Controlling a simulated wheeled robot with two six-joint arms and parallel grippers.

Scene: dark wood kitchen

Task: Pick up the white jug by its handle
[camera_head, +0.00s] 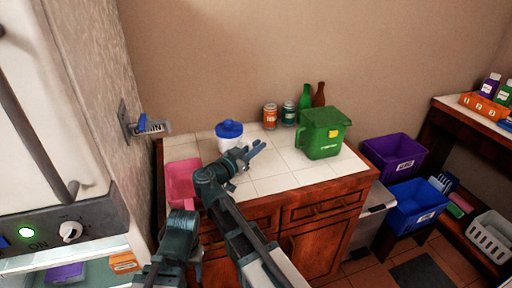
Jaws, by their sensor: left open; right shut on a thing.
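The white jug (224,145) with a blue lid (229,129) stands upright at the back left of the tiled counter. My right gripper (258,148), with blue fingers, is at the jug's right side and is shut on it. The fingers cover the place where they meet it, so the handle and the exact grip cannot be made out. The wrist hides the lower right of the jug. Part of my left arm shows at the bottom left, but its gripper cannot be made out.
A pink tub (183,184) is left of the jug. The counter front (285,182) is clear. A bracket (146,126) juts from the left wall.

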